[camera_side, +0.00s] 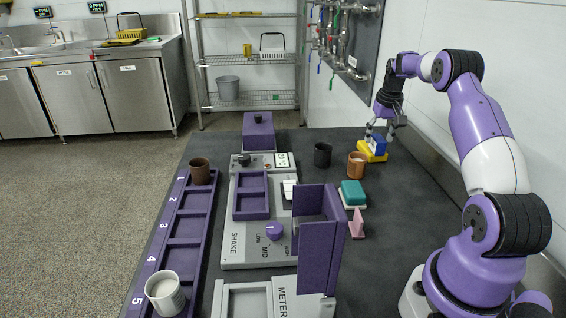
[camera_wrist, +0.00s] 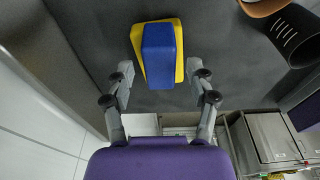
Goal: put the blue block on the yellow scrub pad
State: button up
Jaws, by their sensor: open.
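The blue block (camera_side: 378,142) rests on top of the yellow scrub pad (camera_side: 366,153) at the back right of the dark table. In the wrist view the blue block (camera_wrist: 159,55) lies over the middle of the yellow scrub pad (camera_wrist: 179,71), whose edges show around it. My gripper (camera_side: 383,133) is open at the block in the side view. In the wrist view my gripper (camera_wrist: 164,86) has its fingers spread apart, with the tips near the block's lower end and clear of its sides. Nothing is held between them.
An orange-brown cup (camera_side: 357,165) and a black cup (camera_side: 322,154) stand left of the pad. A teal and white block (camera_side: 352,194) and a pink piece (camera_side: 357,224) are nearer. A purple numbered rack (camera_side: 184,229) holds a brown cup (camera_side: 201,171) and a white cup (camera_side: 165,293).

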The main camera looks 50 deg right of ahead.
aim_at(381, 141)
notch_tip(381, 141, up, 10)
jog(key=s+a, duration=0.1)
jog(key=w+a+r+n+t, duration=0.1)
jog(key=w+a+r, duration=0.15)
jog(key=a, duration=0.45)
jog(key=w+a+r+n, duration=0.1)
jog(key=a+r+n, duration=0.15)
jog(key=a, duration=0.35)
jog(key=s+a+r+n+t, duration=0.2)
jog(key=a, duration=0.9)
jog(key=s+a+f+n+t+y, duration=0.1)
jog(key=s+a+f+n, duration=0.2)
jog(key=s+a, duration=0.6)
notch_tip(381, 141, down, 2)
jog(key=a, duration=0.2)
jog(key=shift+s+a+f, duration=0.25)
jog(key=shift+s+a, duration=0.05)
jog(key=shift+s, duration=0.05)
